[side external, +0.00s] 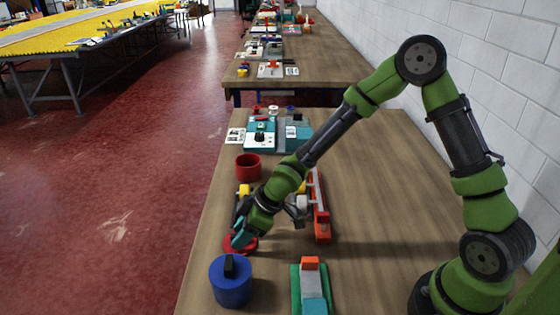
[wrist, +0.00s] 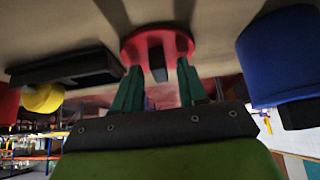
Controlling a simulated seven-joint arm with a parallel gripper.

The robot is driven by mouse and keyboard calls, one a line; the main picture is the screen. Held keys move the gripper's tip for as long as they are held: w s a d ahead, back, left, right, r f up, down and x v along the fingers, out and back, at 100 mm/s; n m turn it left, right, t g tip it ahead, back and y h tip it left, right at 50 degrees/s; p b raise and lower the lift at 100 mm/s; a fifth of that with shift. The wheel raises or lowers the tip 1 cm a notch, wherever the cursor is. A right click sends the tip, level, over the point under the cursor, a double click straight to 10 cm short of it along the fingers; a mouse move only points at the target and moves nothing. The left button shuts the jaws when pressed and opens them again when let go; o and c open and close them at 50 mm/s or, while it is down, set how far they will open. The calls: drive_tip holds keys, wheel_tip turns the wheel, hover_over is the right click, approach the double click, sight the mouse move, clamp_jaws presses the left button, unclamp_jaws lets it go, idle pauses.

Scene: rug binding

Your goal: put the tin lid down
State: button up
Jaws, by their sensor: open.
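The tin lid is a red disc with a dark upright knob. In the side view the lid (side external: 249,246) lies on the wooden table under my gripper (side external: 240,240), partly hidden by it. The wrist view shows the red lid (wrist: 135,48) flat against the table, its knob between the two teal fingers of my gripper (wrist: 160,88). The fingers are open, with a gap on each side of the knob. An open red tin (side external: 248,168) stands farther back on the table; its edge shows at the left of the wrist view (wrist: 8,105).
A blue cylinder (side external: 231,284) with a black handle stands close in front of the lid, and at the right in the wrist view (wrist: 280,60). A red-orange long fixture (side external: 321,225) lies right of my gripper. A green-based block (side external: 310,285) is nearer. The table's right side is clear.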

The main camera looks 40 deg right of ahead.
drive_tip(key=s+d+r+m+t+h, duration=0.1)
drive_tip(key=s+d+r+m, duration=0.5)
drive_tip(key=s+r, duration=0.4)
drive_tip(key=s+d+r+m+t+h, duration=0.1)
drive_tip(key=s+d+r+m, duration=0.5)
drive_tip(key=s+r, duration=0.4)
wheel_tip(320, 180, up, 3)
drive_tip(key=shift+s+d+r+m+t+h, duration=0.1)
drive_tip(key=shift+s+d+m+t+h, duration=0.2)
drive_tip(key=shift+s+d+m, duration=0.15)
